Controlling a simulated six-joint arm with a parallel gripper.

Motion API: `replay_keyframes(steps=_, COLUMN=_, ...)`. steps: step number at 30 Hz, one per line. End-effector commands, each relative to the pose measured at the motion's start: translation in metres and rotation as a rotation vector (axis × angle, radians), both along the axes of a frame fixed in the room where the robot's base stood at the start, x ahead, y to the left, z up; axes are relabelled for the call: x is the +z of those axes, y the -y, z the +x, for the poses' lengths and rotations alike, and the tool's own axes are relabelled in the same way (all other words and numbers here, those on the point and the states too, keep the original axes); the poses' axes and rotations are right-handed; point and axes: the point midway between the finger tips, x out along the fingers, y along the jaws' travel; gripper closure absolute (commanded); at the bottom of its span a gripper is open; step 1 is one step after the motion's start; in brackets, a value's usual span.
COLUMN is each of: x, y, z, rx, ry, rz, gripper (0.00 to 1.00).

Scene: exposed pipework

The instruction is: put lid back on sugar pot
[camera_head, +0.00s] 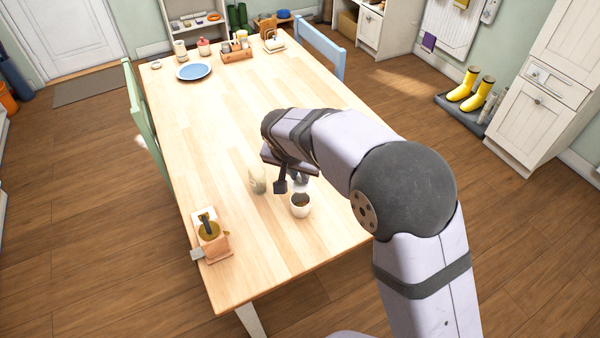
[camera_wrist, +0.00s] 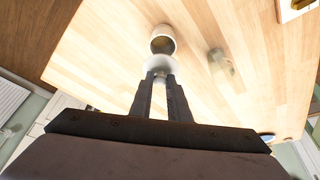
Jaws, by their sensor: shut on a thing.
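The sugar pot (camera_head: 300,210) is a small white pot standing open on the table, with dark brownish contents. It also shows in the wrist view (camera_wrist: 163,32), just beyond the fingertips. My gripper (camera_wrist: 160,78) is shut on the white lid (camera_wrist: 160,64), which is held at the fingertips, above the table. In the wrist view the lid overlaps the near edge of the pot; the exact gap between them cannot be told. In the head view the lid (camera_head: 300,182) is partly hidden by my gripper, behind the pot's opening.
A pale see-through shaker or jar (camera_head: 257,181) stands close to the left of the pot. A wooden holder (camera_head: 213,243) sits at the table's left edge. A blue plate (camera_head: 194,71) and a wooden caddy (camera_head: 237,55) stand at the far end. The table's right side is clear.

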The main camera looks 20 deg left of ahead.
Motion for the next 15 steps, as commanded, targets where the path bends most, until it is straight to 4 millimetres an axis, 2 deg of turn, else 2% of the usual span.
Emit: replay_keyframes(steps=15, x=-0.041, y=0.0, z=0.0, rx=0.001, ry=0.0, rz=-0.001, gripper=1.0)
